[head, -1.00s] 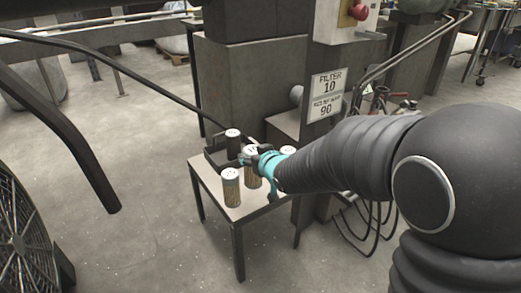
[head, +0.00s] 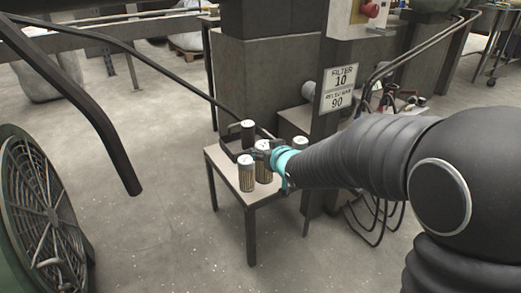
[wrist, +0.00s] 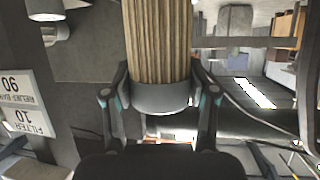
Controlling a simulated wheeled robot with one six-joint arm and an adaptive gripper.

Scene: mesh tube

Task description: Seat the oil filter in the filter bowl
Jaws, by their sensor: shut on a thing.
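In the head view my gripper (head: 264,154) is over the small table (head: 226,178), closed around a tan pleated oil filter (head: 263,174) with a pale top. In the wrist view the fingers (wrist: 160,98) clasp the grey end cap of this filter (wrist: 157,45), its pleats running up out of the frame. I cannot tell whether its foot touches the table. A similar filter (head: 246,178) stands in front to its left, and another pale-topped one (head: 300,144) is behind to the right. A dark cylinder (head: 248,133) stands at the back; I cannot tell whether it is the bowl.
A dark tray (head: 232,152) is at the table's back. A post with a sign (head: 339,87) and a short grey cylinder (head: 308,91) rise behind. A black rail (head: 95,125) and a round fan (head: 45,215) are at left. Floor in front is clear.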

